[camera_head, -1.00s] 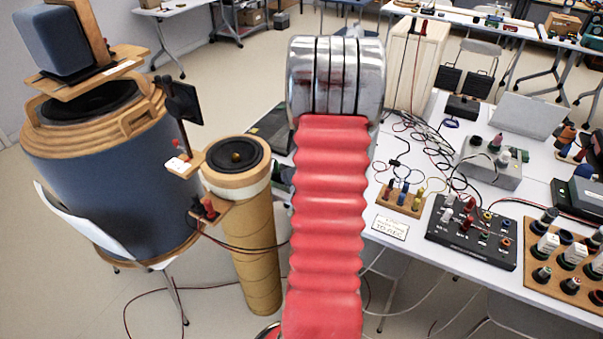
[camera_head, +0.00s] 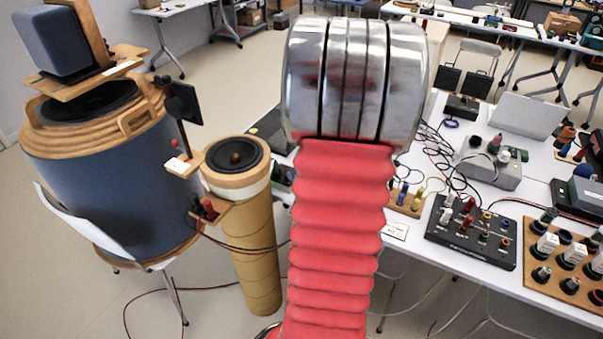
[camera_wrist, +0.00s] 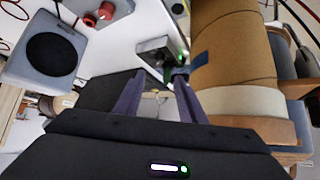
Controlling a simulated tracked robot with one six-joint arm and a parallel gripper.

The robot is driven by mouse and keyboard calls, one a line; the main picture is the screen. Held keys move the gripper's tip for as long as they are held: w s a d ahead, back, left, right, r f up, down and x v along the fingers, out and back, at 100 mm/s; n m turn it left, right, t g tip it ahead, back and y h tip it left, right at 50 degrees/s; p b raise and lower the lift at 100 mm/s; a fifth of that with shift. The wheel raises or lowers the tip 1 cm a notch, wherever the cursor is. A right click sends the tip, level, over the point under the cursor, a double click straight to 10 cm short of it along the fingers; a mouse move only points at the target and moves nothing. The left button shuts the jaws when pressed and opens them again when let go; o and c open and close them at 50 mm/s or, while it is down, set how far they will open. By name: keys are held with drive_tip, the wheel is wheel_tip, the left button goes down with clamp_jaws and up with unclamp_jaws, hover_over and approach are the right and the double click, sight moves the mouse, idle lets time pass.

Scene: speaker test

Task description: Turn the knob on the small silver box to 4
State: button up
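In the head view, a small silver-grey box (camera_head: 490,168) with knobs on top stands on the white table right of my arm. I cannot read its knob setting. In the wrist view, my gripper (camera_wrist: 157,98) has its two dark fingers spread apart, with nothing seen held between them. Beyond the fingers is a small metallic box (camera_wrist: 160,52) with a green light; I cannot tell whether it is the same silver box. In the head view my gripper is hidden behind my red arm and its metal link.
A black panel (camera_head: 471,231) with several knobs and a wooden terminal board (camera_head: 565,270) lie on the table. Many loose cables cross it. A cardboard tube speaker (camera_head: 253,240) and a large blue speaker (camera_head: 110,175) stand left; a grey speaker (camera_wrist: 45,60) shows in the wrist view.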

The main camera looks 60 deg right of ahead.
drive_tip(key=w+d+r+n+y, duration=0.2)
drive_tip(key=w+d+n+y, duration=0.2)
drive_tip(key=w+d+n, duration=0.5)
drive_tip(key=s+n+g+y, duration=0.1)
drive_tip(key=s+r+n+g, duration=0.1)
drive_tip(key=s, duration=0.1)
drive_tip(key=s+n+g+y, duration=0.1)
drive_tip(key=g, duration=0.1)
drive_tip(key=shift+s+a+r+y, duration=0.1)
drive_tip(key=shift+s+r+y, duration=0.1)
drive_tip(key=shift+r+y, duration=0.15)
idle(0.3)
drive_tip(key=x, duration=1.4)
drive_tip(key=shift+r, duration=0.1)
